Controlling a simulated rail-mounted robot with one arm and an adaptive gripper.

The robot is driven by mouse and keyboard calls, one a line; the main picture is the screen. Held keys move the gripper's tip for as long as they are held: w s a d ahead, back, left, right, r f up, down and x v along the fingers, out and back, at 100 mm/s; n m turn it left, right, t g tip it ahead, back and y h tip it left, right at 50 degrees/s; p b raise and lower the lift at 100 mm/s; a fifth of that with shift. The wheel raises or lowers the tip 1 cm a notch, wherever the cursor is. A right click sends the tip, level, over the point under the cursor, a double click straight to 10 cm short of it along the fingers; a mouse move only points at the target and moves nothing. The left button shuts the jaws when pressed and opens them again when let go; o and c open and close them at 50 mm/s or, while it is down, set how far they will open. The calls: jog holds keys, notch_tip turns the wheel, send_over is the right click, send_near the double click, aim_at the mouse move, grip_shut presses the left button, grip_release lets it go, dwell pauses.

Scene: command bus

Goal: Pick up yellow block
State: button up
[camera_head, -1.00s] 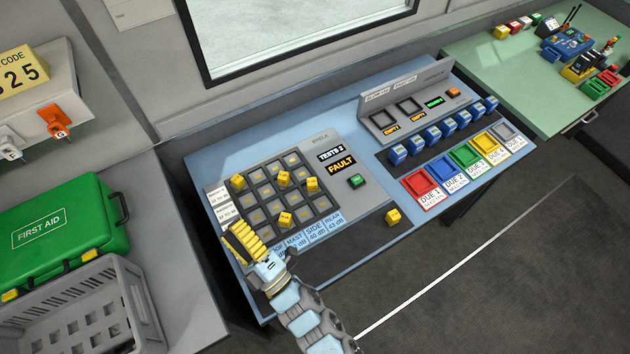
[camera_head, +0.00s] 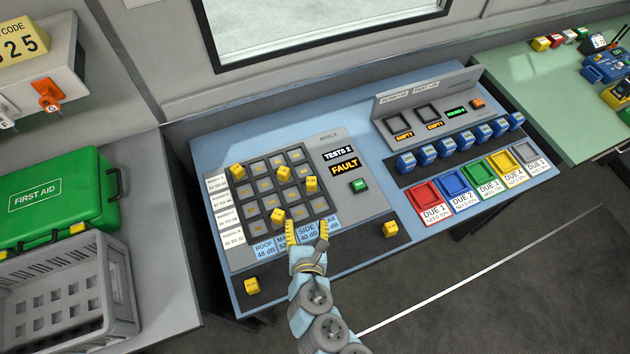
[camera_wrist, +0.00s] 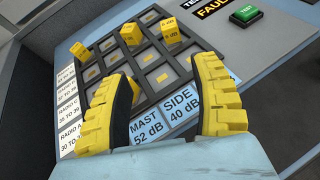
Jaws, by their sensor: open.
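Several small yellow blocks are on the blue console. Three sit in the upper part of the dark grid: a left block (camera_head: 238,172), a middle block (camera_head: 283,173) and a right block (camera_head: 311,184). A fourth block (camera_head: 278,215) sits in the lower part of the grid. Another block (camera_head: 252,286) lies at the console's front left, and one (camera_head: 391,229) lies on the dark strip at the right. My gripper (camera_head: 306,238) is open and empty over the grid's lower edge, right of the fourth block. In the wrist view my left finger partly hides a yellow block.
The grid panel (camera_head: 372,204) has a green button (camera_head: 359,187) at its right. Blue blocks (camera_head: 450,146) line the back right, above coloured trays (camera_head: 433,198). A green first aid case (camera_head: 60,200) and grey crate (camera_head: 70,300) stand left.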

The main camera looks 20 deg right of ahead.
jog(key=shift+s+d+f+n+h, duration=0.1)
jog(key=shift+s+d+n+h, duration=0.2)
jog(key=shift+d, duration=0.2)
jog(key=shift+w+d+f+b, duration=0.1)
jog(key=shift+w+f+b, duration=0.1)
jog(key=shift+b, duration=0.25)
jog(key=b, duration=1.1)
send_near(311, 186)
jog(key=x, duration=0.2)
jog(key=f+x, duration=0.1)
jog(key=x, duration=0.1)
jog(key=shift+w+d+f, duration=0.1)
jog(key=shift+w+d, duration=0.1)
jog(key=shift+w, duration=0.25)
jog(key=shift+w+d, duration=0.2)
jog(key=shift+w, duration=0.2)
jog(key=shift+x, duration=2.7)
grip_shut()
